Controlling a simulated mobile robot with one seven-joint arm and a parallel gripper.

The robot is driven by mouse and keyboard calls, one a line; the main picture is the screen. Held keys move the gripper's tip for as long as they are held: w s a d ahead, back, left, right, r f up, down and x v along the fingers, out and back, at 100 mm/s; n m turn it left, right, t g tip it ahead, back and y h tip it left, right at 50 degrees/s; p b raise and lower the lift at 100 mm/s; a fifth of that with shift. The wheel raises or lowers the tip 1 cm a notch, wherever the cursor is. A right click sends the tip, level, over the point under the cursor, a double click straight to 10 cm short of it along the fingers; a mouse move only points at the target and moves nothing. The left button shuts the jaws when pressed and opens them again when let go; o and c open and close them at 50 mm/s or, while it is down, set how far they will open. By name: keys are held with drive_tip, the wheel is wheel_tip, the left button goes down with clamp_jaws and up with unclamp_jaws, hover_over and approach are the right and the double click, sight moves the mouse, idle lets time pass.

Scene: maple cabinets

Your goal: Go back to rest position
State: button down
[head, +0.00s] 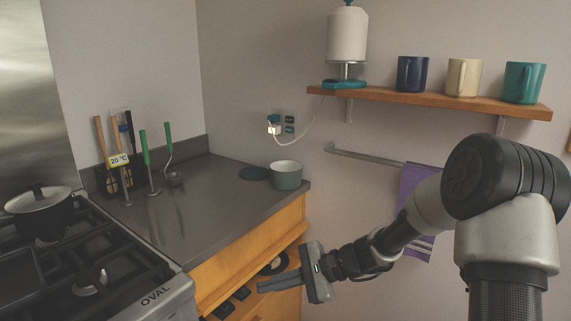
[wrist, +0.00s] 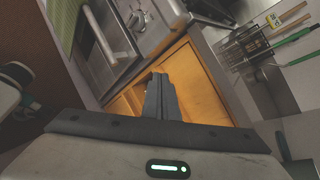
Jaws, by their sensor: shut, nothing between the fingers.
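My gripper (head: 262,287) is in front of the wooden cabinet (head: 230,268), below the counter edge. Its two fingers are together and hold nothing. In the head view my arm reaches in from the right side.
The grey counter (head: 215,185) bears a green pot (head: 286,176) and several utensils. A shelf (head: 430,98) with mugs and a purple towel (head: 416,185) on a rail are behind my arm.

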drive_tip(key=s+d+r+n+t+h, duration=0.2)
drive_tip(key=s+d+r+n+h, duration=0.4)
drive_tip(key=s+d+r, duration=0.45)
drive_tip(key=s+d+r+n+t+h, duration=0.2)
drive_tip(key=s+d+r+n+h, duration=0.45)
drive_tip(key=s, duration=0.65)
wheel_tip(320, 180, up, 21)
drive_tip(key=p, duration=2.1)
drive_tip(key=shift+s+d+f, duration=0.2)
drive_tip(key=shift+d, duration=0.15)
